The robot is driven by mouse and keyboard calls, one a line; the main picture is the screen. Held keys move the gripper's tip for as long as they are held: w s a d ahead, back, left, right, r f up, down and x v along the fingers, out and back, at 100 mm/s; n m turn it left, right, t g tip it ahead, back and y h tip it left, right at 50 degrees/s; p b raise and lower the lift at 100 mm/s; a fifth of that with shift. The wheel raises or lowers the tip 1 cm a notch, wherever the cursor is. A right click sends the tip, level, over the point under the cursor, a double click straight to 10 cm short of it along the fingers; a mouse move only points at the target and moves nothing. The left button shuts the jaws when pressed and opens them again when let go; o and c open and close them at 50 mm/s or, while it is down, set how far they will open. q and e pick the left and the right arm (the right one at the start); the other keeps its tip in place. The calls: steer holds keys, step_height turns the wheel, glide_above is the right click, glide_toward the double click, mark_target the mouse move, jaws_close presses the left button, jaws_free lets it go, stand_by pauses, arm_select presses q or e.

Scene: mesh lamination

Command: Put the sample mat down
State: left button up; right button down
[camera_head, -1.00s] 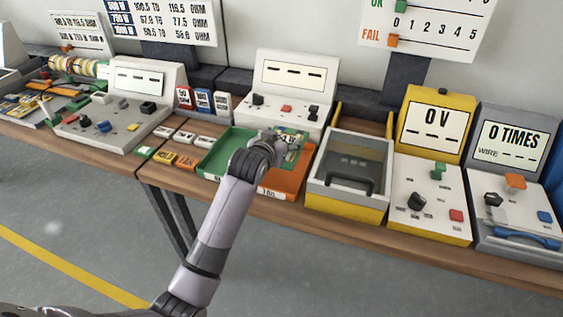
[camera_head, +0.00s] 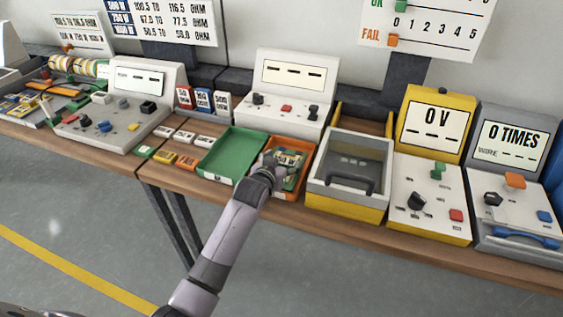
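The sample mat (camera_head: 294,158), a small green piece with pale and yellow markings, is at the orange tray (camera_head: 305,147) and within its rim in this view. My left gripper (camera_head: 279,164) is over the tray at the mat's near left side and covers part of it. The fingers are too small and too hidden to tell whether they still grip the mat, or whether the mat rests on the tray floor. My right gripper is out of view.
An empty green tray (camera_head: 232,154) stands directly left of the orange one. A yellow and grey box with a clear lid (camera_head: 350,165) stands close on the right. A grey console (camera_head: 290,95) is behind. Small labelled blocks (camera_head: 187,162) lie left.

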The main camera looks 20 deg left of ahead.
arm_select(q)
steer(key=o, duration=0.5)
steer(key=shift+c, duration=0.2)
steer(key=shift+r, duration=0.15)
steer(key=v, duration=1.2)
